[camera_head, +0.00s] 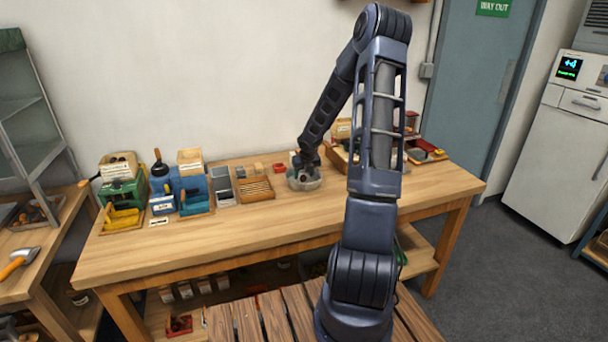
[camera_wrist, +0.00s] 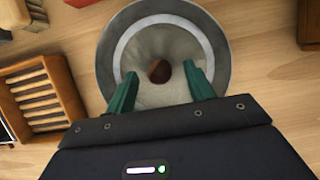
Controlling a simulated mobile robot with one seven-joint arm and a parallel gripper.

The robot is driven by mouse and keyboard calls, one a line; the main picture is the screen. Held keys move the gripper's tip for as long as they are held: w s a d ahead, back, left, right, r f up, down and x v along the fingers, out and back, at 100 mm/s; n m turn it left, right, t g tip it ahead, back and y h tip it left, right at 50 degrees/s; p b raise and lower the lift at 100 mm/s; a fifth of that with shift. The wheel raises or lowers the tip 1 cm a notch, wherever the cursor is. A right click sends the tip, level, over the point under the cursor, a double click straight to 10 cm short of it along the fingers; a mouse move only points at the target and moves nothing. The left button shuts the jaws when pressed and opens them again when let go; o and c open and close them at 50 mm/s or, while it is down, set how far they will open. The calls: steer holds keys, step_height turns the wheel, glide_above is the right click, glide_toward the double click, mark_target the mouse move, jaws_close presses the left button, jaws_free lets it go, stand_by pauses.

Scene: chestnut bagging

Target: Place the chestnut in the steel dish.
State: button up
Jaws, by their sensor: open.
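The steel dish (camera_wrist: 104,62) is a round grey bowl on the wooden bench, and it also shows in the head view (camera_head: 304,184). The brown chestnut (camera_wrist: 159,71) lies inside the dish, near its middle, in the wrist view. My gripper (camera_wrist: 157,76) is over the dish with its two green fingers apart, one on each side of the chestnut. A gap shows between each finger and the chestnut. In the head view my gripper (camera_head: 304,172) is down at the dish and the chestnut cannot be made out.
A slatted wooden rack (camera_head: 255,189) stands left of the dish on the bench (camera_head: 270,219). Blue bins (camera_head: 190,190) and a green box (camera_head: 123,190) stand further left. Wooden boxes stand close on the right. The bench front is clear.

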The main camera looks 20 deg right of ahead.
mark_target(304, 177)
steer(key=shift+r, duration=0.1)
step_height(304, 177, up, 6)
steer(key=shift+r, duration=0.4)
stand_by(0.5)
steer(key=shift+s+a+r, duration=0.1)
steer(key=shift+s+r, duration=0.1)
steer(key=s+a+r+m+h, duration=0.2)
steer(key=s+r+m, duration=0.7)
steer(key=s+m, duration=0.1)
steer(key=s+a+r+m+h, duration=0.1)
steer(key=s+a+r+m, duration=0.2)
steer(key=s+r+m, duration=0.7)
steer(key=s+a+r+m+y, duration=0.1)
steer(key=s+a+r+m, duration=0.1)
steer(key=s+m, duration=0.6)
steer(key=s+a+r+m+y, duration=0.2)
steer(key=s+m, duration=0.6)
steer(key=s, duration=0.5)
steer(key=shift+a+r, duration=0.15)
steer(key=shift+r, duration=0.05)
